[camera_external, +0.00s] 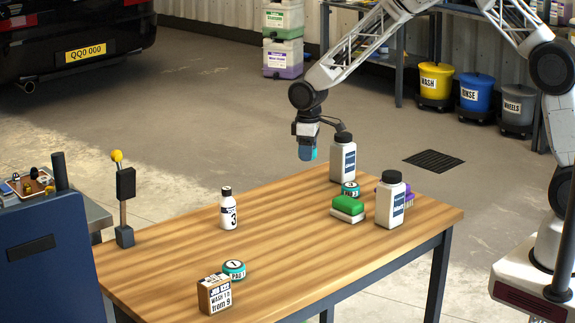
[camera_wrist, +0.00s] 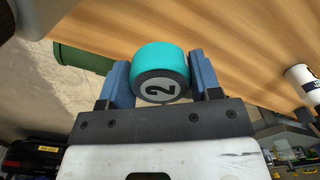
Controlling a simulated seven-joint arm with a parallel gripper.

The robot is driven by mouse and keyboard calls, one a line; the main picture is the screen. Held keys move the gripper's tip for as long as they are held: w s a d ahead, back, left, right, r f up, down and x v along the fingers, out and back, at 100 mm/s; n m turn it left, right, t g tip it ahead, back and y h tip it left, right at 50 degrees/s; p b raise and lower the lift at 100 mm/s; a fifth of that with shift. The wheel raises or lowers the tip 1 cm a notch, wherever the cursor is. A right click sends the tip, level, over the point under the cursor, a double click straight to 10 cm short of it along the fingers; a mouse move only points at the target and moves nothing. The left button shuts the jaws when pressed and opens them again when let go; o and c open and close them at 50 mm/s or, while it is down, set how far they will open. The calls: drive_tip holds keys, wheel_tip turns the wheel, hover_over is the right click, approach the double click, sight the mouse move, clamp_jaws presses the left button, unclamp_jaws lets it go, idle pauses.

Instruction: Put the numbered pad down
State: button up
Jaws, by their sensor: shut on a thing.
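In the external view my gripper (camera_external: 307,152) is in the air near the table's far edge, left of a white bottle. Only part of the held pad shows there. The wooden table (camera_external: 170,265) lies below. A teal pad marked 1 (camera_external: 234,270) sits at its near left, behind a small wooden-sided card block (camera_external: 214,294) with printed text. Another teal pad (camera_external: 350,188) sits at the far right; its number is too small to read.
A white bottle (camera_external: 343,160) with a dark cap stands by the far edge, another (camera_external: 390,203) at the right. A green and white sponge (camera_external: 348,209) and a purple item (camera_external: 408,196) are nearby. A small bottle marked 3 (camera_external: 229,211) stands mid-left. The table's middle is clear.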

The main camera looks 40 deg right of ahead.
drive_tip(key=shift+w+d+r+m, duration=0.2)
drive_tip(key=shift+w+d+m, duration=0.2)
drive_tip(key=shift+w+d, duration=0.45)
drive_tip(key=shift+s, duration=0.1)
drive_tip(key=shift+f, duration=0.15)
hover_over(308, 186)
drive_tip(key=shift+s+a+f, duration=0.1)
drive_tip(key=shift+s+f, duration=0.05)
drive_tip(key=shift+f, duration=2.85)
drive_tip(key=shift+f, duration=1.85)
drive_tip(key=shift+f, duration=0.1)
drive_tip(key=o, duration=0.9)
